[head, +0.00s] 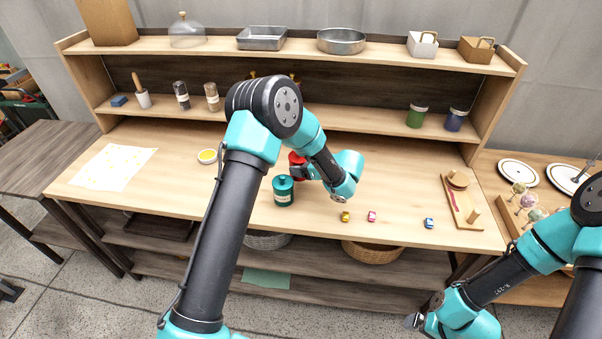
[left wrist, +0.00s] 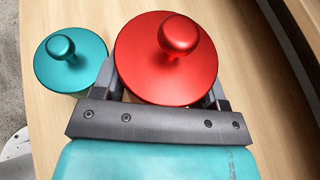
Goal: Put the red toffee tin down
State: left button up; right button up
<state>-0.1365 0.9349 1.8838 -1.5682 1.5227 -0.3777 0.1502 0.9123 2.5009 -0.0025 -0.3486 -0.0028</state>
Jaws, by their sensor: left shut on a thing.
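The red toffee tin (left wrist: 150,75) has a round lid with a knob and fills the middle of the left wrist view. My left gripper (left wrist: 165,100) is shut on it, one finger on each side. In the head view the red tin (head: 296,159) is partly hidden behind my left gripper (head: 303,171), just behind a teal tin (head: 283,191). The teal tin also shows in the left wrist view (left wrist: 70,75), close beside the red one. Whether the red tin touches the tabletop cannot be told. My right gripper (head: 412,321) is low at the right, in front of the table; its fingers are unclear.
Three small wrapped sweets, yellow (head: 346,216), pink (head: 372,216) and blue (head: 429,223), lie near the front edge of the table (head: 230,220). A wooden board (head: 464,212) lies at the right. A white sheet (head: 112,167) and a yellow-filled bowl (head: 207,156) are at the left.

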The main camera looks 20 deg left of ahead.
pick_arm(q)
notch_tip(320, 180, up, 5)
jog(key=shift+r, duration=0.1)
jog(key=shift+a, duration=0.1)
dwell(0.6)
